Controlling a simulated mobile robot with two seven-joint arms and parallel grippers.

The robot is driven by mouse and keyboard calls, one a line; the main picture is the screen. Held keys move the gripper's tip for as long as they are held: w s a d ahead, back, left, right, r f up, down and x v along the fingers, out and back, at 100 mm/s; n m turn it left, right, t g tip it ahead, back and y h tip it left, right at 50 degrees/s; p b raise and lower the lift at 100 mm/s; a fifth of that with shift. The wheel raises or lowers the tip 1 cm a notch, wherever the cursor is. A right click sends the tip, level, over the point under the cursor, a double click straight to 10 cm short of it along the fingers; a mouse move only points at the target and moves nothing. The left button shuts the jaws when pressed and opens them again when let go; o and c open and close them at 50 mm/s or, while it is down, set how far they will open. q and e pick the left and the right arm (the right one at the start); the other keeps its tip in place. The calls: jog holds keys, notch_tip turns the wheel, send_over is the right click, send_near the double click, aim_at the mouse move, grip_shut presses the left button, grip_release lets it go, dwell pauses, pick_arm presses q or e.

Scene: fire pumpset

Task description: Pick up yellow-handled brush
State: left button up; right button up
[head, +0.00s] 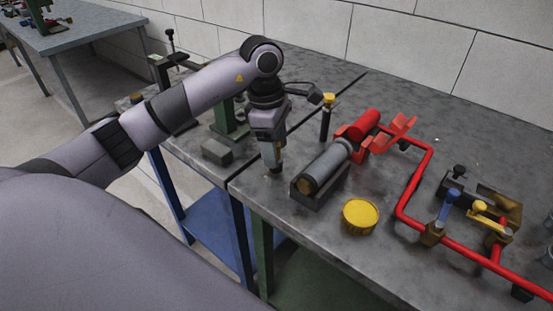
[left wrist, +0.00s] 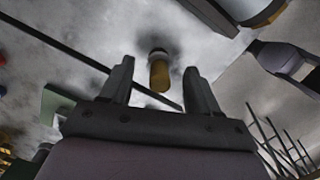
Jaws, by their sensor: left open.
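My left gripper (head: 271,160) points down over the grey workbench, left of the grey pump cylinder. It is open. In the left wrist view its two fingers (left wrist: 160,68) stand apart, with a short yellow-brown cylinder (left wrist: 159,76) in the gap between them. This looks like the yellow handle of the brush; its dark end faces the bench. Whether the fingers touch it I cannot tell. In the head view a small tan part (head: 279,157) shows at the fingertips, mostly hidden by the gripper. My right gripper is in neither view.
The grey cylinder (head: 325,168) lies in a dark cradle right of the gripper. A yellow round cap (head: 360,216) sits in front. A black post with a yellow top (head: 326,118), red pipework (head: 411,197) and a green stand (head: 229,119) are nearby. The back right is clear.

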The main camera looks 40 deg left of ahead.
aim_at(277, 142)
pick_arm(q)
jog(key=shift+w+d+f, duration=0.1)
jog(key=shift+d+f, duration=0.1)
jog(key=shift+f, duration=1.25)
grip_shut()
jog(key=shift+r, duration=0.15)
notch_tip(277, 142, up, 12)
jog(key=shift+f, duration=0.2)
notch_tip(277, 142, up, 8)
jog(key=p, duration=0.1)
jog(key=shift+p, duration=0.4)
